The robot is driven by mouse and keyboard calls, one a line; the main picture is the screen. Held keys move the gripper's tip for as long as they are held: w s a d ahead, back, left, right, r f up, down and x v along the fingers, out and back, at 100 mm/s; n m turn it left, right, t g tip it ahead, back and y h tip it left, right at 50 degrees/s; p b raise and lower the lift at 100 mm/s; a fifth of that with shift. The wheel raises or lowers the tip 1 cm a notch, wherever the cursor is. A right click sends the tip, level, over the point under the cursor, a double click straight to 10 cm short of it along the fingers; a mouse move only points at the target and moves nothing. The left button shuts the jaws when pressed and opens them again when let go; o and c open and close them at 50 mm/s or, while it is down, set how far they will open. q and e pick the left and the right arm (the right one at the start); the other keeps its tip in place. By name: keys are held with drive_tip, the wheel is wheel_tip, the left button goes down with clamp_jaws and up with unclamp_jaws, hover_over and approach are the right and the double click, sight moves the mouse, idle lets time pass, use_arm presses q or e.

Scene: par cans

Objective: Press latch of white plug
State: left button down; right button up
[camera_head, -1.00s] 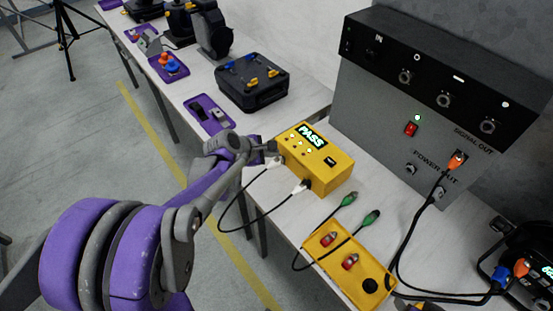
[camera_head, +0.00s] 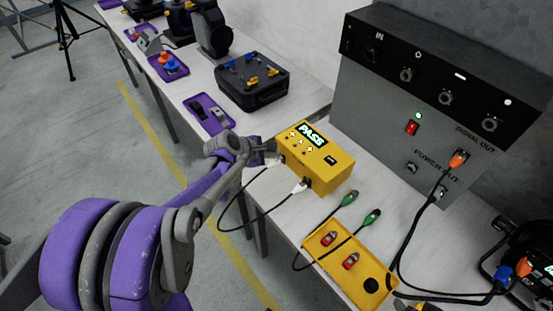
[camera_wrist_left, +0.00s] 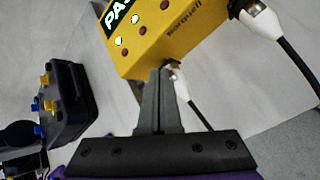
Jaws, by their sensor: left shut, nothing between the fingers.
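A yellow tester box (camera_head: 322,165) with a lit PASS display stands on the table; it also shows in the left wrist view (camera_wrist_left: 150,45). Two white plugs sit in its front face: one nearer plug (camera_head: 300,187) and one farther plug (camera_head: 274,162), each with a black cable. My left gripper (camera_head: 272,148) is at the farther plug, its fingers together with nothing between them. In the left wrist view the fingertips (camera_wrist_left: 160,72) are beside that plug (camera_wrist_left: 178,80) and hide part of it; I cannot tell whether they touch its latch. The other white plug (camera_wrist_left: 262,22) is at upper right. My right gripper is not in view.
A yellow tray (camera_head: 325,258) with red parts and green-ended cables lies nearer on the table. A grey power panel (camera_head: 380,110) stands behind at right. A black case (camera_head: 252,88) and a purple tray (camera_head: 208,115) are to the left.

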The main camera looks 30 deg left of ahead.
sight(273, 161)
use_arm(q)
drive_tip(key=shift+f+b, duration=0.3)
drive_tip(key=shift+f, duration=0.05)
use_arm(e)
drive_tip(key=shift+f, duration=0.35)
use_arm(q)
drive_tip(key=shift+r, duration=0.1)
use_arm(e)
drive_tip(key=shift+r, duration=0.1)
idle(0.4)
use_arm(q)
drive_tip(key=shift+r+p, duration=0.6)
drive_tip(key=shift+r, duration=0.1)
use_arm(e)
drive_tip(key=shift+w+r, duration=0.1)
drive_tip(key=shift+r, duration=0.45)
use_arm(q)
drive_tip(key=shift+r+p, duration=1.65)
drive_tip(key=shift+r, duration=0.9)
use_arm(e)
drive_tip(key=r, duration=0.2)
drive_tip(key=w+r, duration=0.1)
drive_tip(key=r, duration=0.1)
